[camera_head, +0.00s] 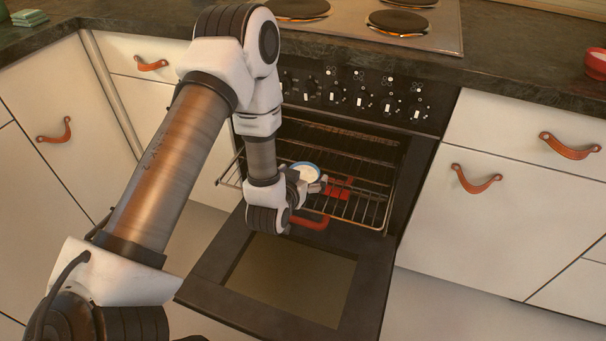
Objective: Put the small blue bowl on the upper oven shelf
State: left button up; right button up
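The small blue bowl (306,168), blue-rimmed with a pale inside, is upright at the front left of the upper oven shelf (350,148). I cannot tell whether it rests on the wire or is held just above it. My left gripper (314,187) is at the bowl's near side, its fingers close against it. The hand and wrist hide the bowl's lower part, and whether the fingers grip it is unclear. My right gripper is out of view.
The oven door (290,278) hangs open below the racks. Cabinets with leather pulls (476,180) flank the oven. A red bowl (596,64) stands on the right counter.

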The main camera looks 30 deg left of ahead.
pick_arm(q)
jog(key=shift+r, duration=0.25)
jog(key=p+v, duration=0.1)
jog(key=v, duration=0.4)
jog(key=shift+f, duration=0.1)
jog(key=p+v, duration=0.6)
jog(key=p, duration=0.1)
jog(key=shift+s+r, duration=0.2)
jog(key=shift+r, duration=0.25)
jog(key=s+d+f+m+g+h, duration=0.1)
jog(key=s+d+f+g, duration=0.2)
jog(key=s+f+g, duration=0.3)
jog(key=s+d+f+m+g+h, duration=0.1)
jog(key=s+d+f+g, duration=0.3)
jog(key=s, duration=0.9)
notch_tip(320, 180, down, 5)
jog(key=g+h, duration=0.1)
jog(key=g, duration=0.2)
jog(key=shift+f, duration=0.15)
